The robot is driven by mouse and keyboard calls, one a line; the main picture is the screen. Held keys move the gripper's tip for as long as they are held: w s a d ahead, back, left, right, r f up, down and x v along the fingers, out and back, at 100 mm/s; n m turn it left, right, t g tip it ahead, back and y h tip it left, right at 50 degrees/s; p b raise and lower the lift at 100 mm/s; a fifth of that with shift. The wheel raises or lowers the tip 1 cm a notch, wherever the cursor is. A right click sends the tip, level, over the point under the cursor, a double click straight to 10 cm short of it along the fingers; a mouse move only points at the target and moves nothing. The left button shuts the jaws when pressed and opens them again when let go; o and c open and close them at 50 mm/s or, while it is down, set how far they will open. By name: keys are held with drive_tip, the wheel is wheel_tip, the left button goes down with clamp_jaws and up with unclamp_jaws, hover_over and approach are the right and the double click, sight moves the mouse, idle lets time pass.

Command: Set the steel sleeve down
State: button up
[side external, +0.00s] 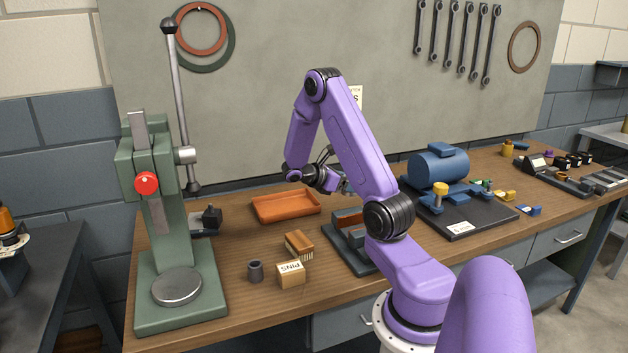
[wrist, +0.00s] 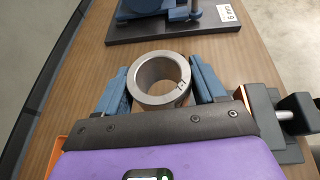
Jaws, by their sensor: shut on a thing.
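In the wrist view the steel sleeve (wrist: 160,99) is a short, thick-walled grey ring with a small mark on its rim. My gripper (wrist: 160,74) has its blue fingers on the left and right sides of the sleeve, shut on it. The sleeve's open end faces the wrist camera, with wood bench top showing around it. In the side external view my gripper (side external: 344,184) is partly behind my arm, above the bench, and the sleeve cannot be made out there.
A green press (side external: 180,260) stands at the left. An orange tray (side external: 286,207), a dark hollow cylinder (side external: 255,272), a pins box (side external: 291,275) and a dark fixture (side external: 343,255) sit mid-bench. A blue motor (side external: 438,165) is on a black plate (side external: 470,228) at right.

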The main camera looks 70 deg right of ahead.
drive_tip(key=s+f+m+g+y, duration=0.25)
drive_tip(key=s+m+y, duration=0.35)
drive_tip(key=s, duration=0.4)
drive_tip(key=s+f+m+g+y, duration=0.25)
drive_tip(key=s+m+y, duration=0.35)
drive_tip(key=s, duration=0.5)
drive_tip(key=shift+w+d+f, duration=0.1)
drive_tip(key=shift+w+f, duration=0.05)
drive_tip(key=shift+f, duration=3.1)
drive_tip(key=shift+f, duration=0.35)
